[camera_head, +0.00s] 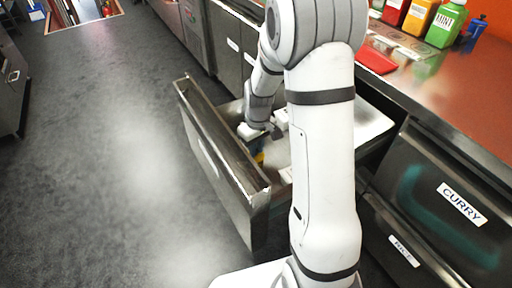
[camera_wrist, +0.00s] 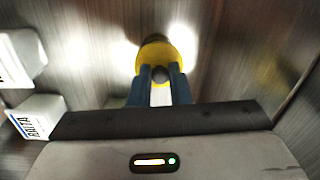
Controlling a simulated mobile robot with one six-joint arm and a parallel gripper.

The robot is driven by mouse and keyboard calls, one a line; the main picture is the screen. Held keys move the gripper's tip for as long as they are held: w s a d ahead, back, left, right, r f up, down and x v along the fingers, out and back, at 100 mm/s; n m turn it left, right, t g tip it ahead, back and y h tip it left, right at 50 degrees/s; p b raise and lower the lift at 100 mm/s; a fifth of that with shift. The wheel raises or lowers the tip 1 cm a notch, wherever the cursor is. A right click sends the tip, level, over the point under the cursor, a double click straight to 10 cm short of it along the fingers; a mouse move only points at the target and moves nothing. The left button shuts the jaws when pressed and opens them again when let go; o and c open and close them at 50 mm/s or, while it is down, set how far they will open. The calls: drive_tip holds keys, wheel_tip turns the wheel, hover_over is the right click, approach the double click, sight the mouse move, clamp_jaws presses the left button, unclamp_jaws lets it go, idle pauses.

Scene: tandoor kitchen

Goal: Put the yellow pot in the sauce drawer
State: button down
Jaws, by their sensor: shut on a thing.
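The yellow pot (camera_wrist: 154,57) is round with a dark knob or spot on top. In the wrist view it sits between the blue fingers of my gripper (camera_wrist: 159,76), which is shut on it. In the head view my gripper reaches down inside the open drawer (camera_head: 212,142), and only a small bit of the yellow pot (camera_head: 260,158) shows below it. The drawer's metal walls surround the pot in the wrist view. I cannot tell whether the pot touches the drawer floor.
White labelled boxes (camera_wrist: 38,117) stand inside the drawer at the left of the wrist view. The counter (camera_head: 456,85) above holds a red tray (camera_head: 376,60) and a green mint container (camera_head: 445,25). Closed drawers labelled curry (camera_head: 461,204) and rice (camera_head: 404,251) are at right. The floor at left is clear.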

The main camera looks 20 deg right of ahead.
idle(0.4)
drive_tip(key=c, duration=0.8)
unclamp_jaws()
drive_tip(key=shift+r+p, duration=2.7)
drive_tip(key=shift+r, duration=0.8)
drive_tip(key=shift+c, duration=0.4)
clamp_jaws()
drive_tip(key=shift+f, duration=0.25)
